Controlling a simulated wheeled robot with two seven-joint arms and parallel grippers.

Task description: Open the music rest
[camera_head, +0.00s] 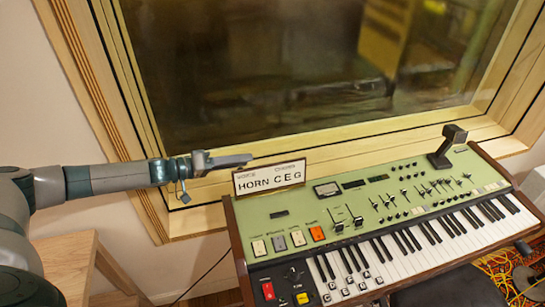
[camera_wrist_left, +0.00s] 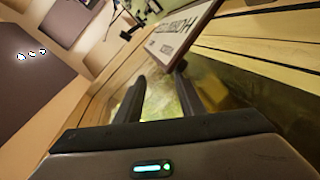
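An upright panel with the words "HORN C E G" (camera_head: 270,178) stands at the back left edge of a green-topped keyboard (camera_head: 345,210). I cannot tell whether this panel is the music rest or a card leaning on it. My left gripper (camera_head: 247,159) is just behind and above the panel's top left corner. In the left wrist view the gripper (camera_wrist_left: 161,77) has its two fingers apart with nothing seen between them. The panel (camera_wrist_left: 190,25) shows there just beyond the fingertips; I cannot tell if they touch. My right gripper is in neither view.
A wooden-framed window (camera_head: 290,140) rises close behind the keyboard, with a sill near my left gripper. A black stand-like object (camera_head: 447,148) sits at the keyboard's back right. A wooden stool or table (camera_head: 70,260) is at lower left. Cables (camera_head: 500,275) lie at lower right.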

